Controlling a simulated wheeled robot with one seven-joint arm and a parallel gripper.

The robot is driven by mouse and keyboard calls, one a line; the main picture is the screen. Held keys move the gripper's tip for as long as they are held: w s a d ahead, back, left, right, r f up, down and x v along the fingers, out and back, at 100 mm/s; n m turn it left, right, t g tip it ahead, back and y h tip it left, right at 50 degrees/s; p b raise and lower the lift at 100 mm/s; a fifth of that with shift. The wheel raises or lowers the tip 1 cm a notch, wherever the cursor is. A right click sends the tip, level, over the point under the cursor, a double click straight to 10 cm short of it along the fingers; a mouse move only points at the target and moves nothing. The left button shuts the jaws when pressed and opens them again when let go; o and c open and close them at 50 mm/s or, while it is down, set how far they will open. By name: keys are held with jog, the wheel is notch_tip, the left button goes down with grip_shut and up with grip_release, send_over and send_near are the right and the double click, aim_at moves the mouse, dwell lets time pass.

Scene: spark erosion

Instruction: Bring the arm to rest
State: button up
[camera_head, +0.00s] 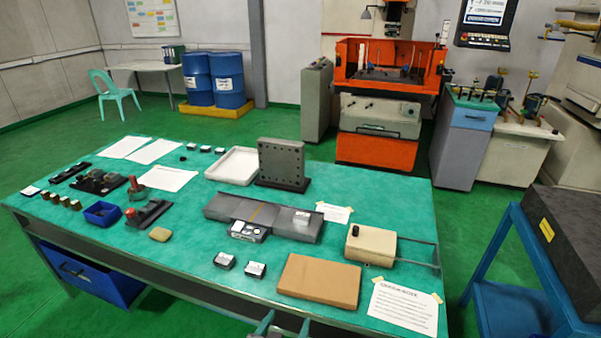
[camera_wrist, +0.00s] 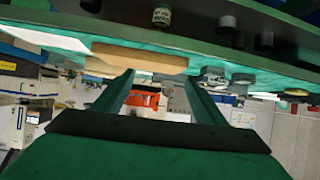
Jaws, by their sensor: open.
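My gripper shows in the wrist view (camera_wrist: 160,85) with its two fingers apart and nothing between them. In the head view only the tips of my gripper (camera_head: 270,326) show at the bottom edge, in front of the near side of the table. The green-topped table (camera_head: 200,262) fills the middle of the head view. The brown block (camera_head: 319,281) lies on the table just beyond my gripper, apart from it. In the wrist view the picture is turned over, and the brown block (camera_wrist: 138,58) shows beyond the fingers. The rest of my arm is hidden.
A beige box with a handle (camera_head: 370,246), a grey plate (camera_head: 265,216) and an upright hole plate (camera_head: 282,163) stand on the table. A paper sheet (camera_head: 404,307) lies at its near right corner. A blue stand with a dark slab (camera_head: 570,235) is at the right.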

jog(key=s+f+n+t+y, duration=0.15)
jog(key=s+f, duration=0.25)
jog(key=s, duration=0.5)
jog(key=s+f+n+y, duration=0.15)
jog(key=s+f, duration=0.25)
jog(key=s, duration=0.4)
jog(key=s+d+r+t, duration=0.1)
jog(key=s+r, duration=0.1)
jog(key=s, duration=0.6)
jog(key=s+d+r+t, duration=0.1)
jog(key=s+d+r, duration=0.1)
jog(key=s, duration=0.7)
jog(key=shift+s+d+r+m, duration=0.15)
jog(key=shift+d+r+m, duration=0.15)
jog(key=shift+r, duration=0.55)
